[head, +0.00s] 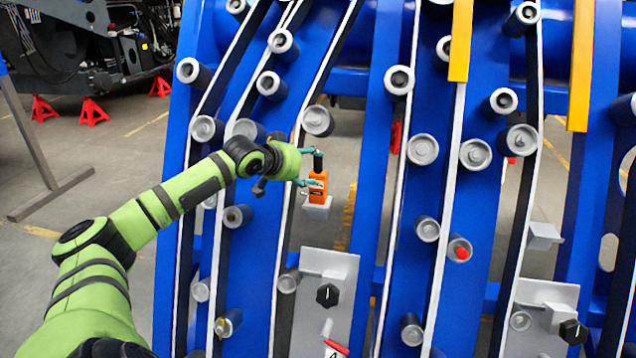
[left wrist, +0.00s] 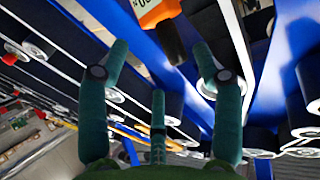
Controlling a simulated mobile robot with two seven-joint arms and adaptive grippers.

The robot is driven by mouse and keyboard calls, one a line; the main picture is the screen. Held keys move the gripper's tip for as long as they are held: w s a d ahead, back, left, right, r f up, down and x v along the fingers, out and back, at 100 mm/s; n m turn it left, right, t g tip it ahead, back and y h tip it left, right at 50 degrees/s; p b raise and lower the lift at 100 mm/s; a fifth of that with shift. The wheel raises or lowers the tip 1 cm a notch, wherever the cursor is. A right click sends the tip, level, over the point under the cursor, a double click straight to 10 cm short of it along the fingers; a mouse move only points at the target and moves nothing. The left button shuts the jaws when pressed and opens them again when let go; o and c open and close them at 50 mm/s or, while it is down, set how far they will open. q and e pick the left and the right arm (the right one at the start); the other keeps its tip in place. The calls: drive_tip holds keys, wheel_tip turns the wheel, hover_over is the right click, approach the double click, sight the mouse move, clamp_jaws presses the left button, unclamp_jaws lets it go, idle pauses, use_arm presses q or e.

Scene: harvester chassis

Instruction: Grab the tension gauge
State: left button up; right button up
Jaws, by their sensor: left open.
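The tension gauge (head: 318,189) is an orange handheld device with a black upper end. It stands upright on a small grey bracket (head: 316,210) on the blue chassis frame. My left gripper (head: 307,166) is at its left side, with teal fingers spread near its black top and upper body. In the left wrist view the gauge (left wrist: 157,12) shows at the top edge, its black end pointing down between the open fingers of the left gripper (left wrist: 160,55). Contact between fingers and gauge cannot be told. My right gripper is not seen.
Blue curved rails with grey rollers (head: 318,120) surround the gauge closely. A grey plate with a black knob (head: 328,295) is below it. Yellow bars (head: 461,40) hang at the upper right. Red jack stands (head: 93,110) stand on the floor at the back left.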

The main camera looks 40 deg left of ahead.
sight(318, 167)
use_arm(q)
drive_tip(key=shift+w+a+f, duration=0.1)
drive_tip(key=shift+w+f, duration=0.05)
drive_tip(key=shift+w, duration=0.35)
drive_tip(key=x, duration=0.1)
drive_tip(key=p+x, duration=0.2)
drive_tip(key=x, duration=0.1)
drive_tip(key=shift+a+f, duration=0.1)
drive_tip(key=shift+a, duration=0.2)
drive_tip(key=shift+w+f, duration=0.15)
drive_tip(key=shift+w, duration=0.05)
drive_tip(key=shift+s, duration=0.1)
drive_tip(key=shift+c, duration=0.4)
